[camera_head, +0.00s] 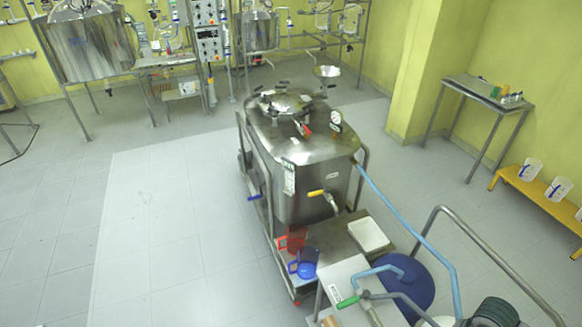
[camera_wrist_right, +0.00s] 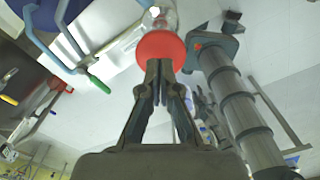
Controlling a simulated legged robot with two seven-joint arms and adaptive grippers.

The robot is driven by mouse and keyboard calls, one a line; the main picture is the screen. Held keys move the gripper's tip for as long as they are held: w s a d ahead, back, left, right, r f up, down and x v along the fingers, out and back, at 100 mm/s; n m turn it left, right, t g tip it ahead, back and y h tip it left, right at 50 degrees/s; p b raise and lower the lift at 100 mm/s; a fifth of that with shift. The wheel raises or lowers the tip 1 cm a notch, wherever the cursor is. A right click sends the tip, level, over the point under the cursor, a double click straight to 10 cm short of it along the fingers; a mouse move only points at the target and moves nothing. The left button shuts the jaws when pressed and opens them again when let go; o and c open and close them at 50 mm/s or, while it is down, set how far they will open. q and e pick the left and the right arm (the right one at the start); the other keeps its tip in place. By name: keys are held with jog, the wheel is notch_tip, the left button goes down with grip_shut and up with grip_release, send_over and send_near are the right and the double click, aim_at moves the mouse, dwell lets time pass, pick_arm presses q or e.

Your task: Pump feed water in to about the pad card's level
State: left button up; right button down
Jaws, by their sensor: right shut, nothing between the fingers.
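A steel tank (camera_head: 300,160) stands on a wheeled frame in the head view. A narrow sight strip with small labels (camera_head: 289,178) is on its front; its writing and any water level are too small to read. A yellow-handled valve (camera_head: 318,193) sits low on the tank. A light blue hose (camera_head: 400,208) runs from the tank toward the bench. A green-handled valve (camera_head: 348,302) is at the bench edge; its green handle also shows in the right wrist view (camera_wrist_right: 98,85). My right gripper (camera_wrist_right: 158,65) is shut and empty, its tips at a red round piece (camera_wrist_right: 161,46); contact is unclear. My left gripper is out of view.
A blue drum (camera_head: 402,285) and a bent metal rail (camera_head: 480,245) stand at the lower right. A red jug (camera_head: 291,241) and a blue jug (camera_head: 303,268) are on the tank's lower frame. A ribbed grey column (camera_wrist_right: 235,100) is close to my right gripper. Floor left of the tank is clear.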

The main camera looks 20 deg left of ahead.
jog(key=shift+f+b, duration=3.2)
jog(key=shift+f, duration=0.7)
jog(key=shift+f+b, duration=0.35)
jog(key=shift+f, duration=0.1)
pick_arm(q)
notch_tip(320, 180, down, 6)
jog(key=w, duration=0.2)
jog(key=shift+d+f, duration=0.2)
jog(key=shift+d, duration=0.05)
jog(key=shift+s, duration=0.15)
pick_arm(e)
jog(key=shift+r, duration=0.1)
notch_tip(320, 180, up, 4)
jog(key=p, duration=0.3)
jog(key=shift+r, duration=0.15)
notch_tip(320, 180, up, 5)
jog(key=p, duration=0.3)
jog(key=shift+f+p, duration=0.2)
jog(key=shift+p, duration=0.15)
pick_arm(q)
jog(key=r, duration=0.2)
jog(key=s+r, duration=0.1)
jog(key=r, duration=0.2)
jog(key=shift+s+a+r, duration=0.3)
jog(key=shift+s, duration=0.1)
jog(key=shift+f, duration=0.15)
pick_arm(e)
jog(key=shift+f, duration=0.2)
